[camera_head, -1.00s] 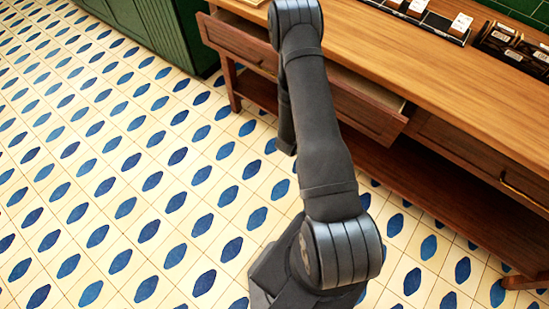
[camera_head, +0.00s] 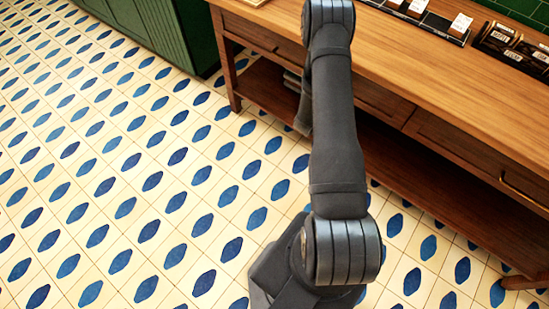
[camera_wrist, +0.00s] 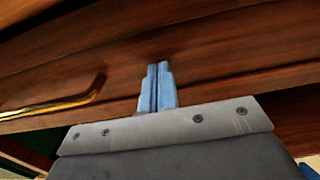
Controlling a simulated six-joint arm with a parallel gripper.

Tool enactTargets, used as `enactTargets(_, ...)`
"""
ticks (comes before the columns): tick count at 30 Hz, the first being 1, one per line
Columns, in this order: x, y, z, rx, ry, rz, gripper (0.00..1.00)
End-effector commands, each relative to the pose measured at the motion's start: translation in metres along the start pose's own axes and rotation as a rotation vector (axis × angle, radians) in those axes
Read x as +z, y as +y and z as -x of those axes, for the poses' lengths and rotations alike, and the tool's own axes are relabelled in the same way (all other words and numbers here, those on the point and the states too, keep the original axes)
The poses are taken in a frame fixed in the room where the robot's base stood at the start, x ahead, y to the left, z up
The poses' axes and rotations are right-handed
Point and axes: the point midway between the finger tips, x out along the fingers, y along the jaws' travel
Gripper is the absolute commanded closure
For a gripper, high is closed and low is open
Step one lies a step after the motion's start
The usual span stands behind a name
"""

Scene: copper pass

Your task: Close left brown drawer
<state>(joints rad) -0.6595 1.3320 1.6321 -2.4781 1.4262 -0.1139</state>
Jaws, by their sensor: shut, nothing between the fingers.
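The left brown drawer (camera_head: 248,32) is in the wooden counter in the head view, partly hidden behind my arm. Its front looks flush with the counter, in line with the drawer to its right. In the wrist view the wooden drawer front (camera_wrist: 215,62) fills the upper part, with a brass handle (camera_wrist: 60,104) on the left. My gripper (camera_wrist: 157,68) is shut and empty, its fingertips at the drawer front, right of the handle. I cannot tell if they press on it. In the head view the gripper is hidden by my arm.
The right drawer (camera_head: 465,150) is shut, with a brass handle. The counter top (camera_head: 420,60) carries a dark tray (camera_head: 425,20) and dark packages (camera_head: 515,45) at the back. A lower shelf (camera_head: 440,185) runs beneath. Green cabinets (camera_head: 150,25) stand at the left. The tiled floor is clear.

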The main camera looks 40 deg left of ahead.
Motion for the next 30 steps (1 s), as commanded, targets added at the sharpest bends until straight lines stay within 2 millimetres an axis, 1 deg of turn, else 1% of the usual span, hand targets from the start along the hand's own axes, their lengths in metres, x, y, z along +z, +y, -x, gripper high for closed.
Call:
enactTargets(1,0.003,-0.001,-0.008,-0.008,-0.005,-0.008,1.00)
enactTargets(2,0.003,-0.001,-0.008,-0.008,-0.005,-0.008,1.00)
enactTargets(5,0.003,-0.001,-0.007,-0.008,-0.005,-0.008,1.00)
enactTargets(8,0.003,-0.001,0.000,-0.008,-0.004,-0.007,1.00)
enactTargets(11,0.002,0.000,0.015,-0.004,-0.002,-0.004,1.00)
enactTargets(21,0.001,0.001,0.098,0.004,0.000,0.003,1.00)
enactTargets(25,0.001,0.001,0.121,0.003,-0.001,0.002,1.00)
enactTargets(30,0.001,0.001,0.137,0.001,-0.002,0.001,1.00)
